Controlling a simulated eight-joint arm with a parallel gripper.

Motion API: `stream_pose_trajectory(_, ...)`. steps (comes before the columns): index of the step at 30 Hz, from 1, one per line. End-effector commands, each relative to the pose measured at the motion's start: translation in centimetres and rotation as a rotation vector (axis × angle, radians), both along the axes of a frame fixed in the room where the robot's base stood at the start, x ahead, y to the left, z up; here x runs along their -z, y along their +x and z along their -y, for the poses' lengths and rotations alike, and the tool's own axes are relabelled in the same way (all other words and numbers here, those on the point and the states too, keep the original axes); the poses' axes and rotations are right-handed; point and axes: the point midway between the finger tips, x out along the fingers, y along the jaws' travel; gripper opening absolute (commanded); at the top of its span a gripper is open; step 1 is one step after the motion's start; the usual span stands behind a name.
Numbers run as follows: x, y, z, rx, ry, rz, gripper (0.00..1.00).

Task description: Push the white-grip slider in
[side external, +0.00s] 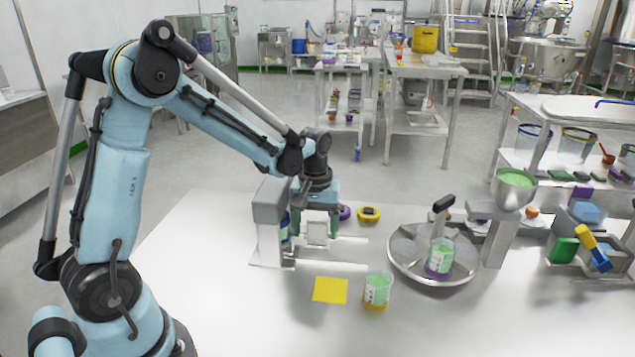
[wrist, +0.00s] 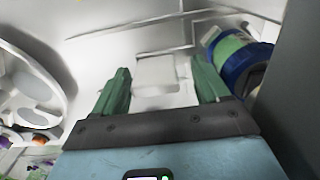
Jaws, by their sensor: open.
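The white-grip slider appears as a pale block (side external: 317,234) low at the right side of a grey upright device (side external: 268,213). In the wrist view the white block (wrist: 156,76) lies between my two green fingers. My gripper (side external: 319,226) is open and pointing down, with a finger on either side of the block. In the wrist view my gripper (wrist: 161,66) shows gaps beside the block, and I cannot tell whether either finger touches it. How far the slider sits in its track is not clear.
A blue-and-green jar (wrist: 238,52) stands beside my right finger in the wrist view. A yellow square (side external: 330,290) and a green-filled beaker (side external: 377,290) are in front. A round metal pan (side external: 408,267) is to the right. Yellow and purple round items lie behind.

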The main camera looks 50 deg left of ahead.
Motion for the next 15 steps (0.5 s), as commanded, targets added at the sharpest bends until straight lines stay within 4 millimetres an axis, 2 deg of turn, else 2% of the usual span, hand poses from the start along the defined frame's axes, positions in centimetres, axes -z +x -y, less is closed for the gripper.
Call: stream_pose_trajectory(15,-8.5,-0.1,0.0,0.0,0.001,-0.001,0.74)
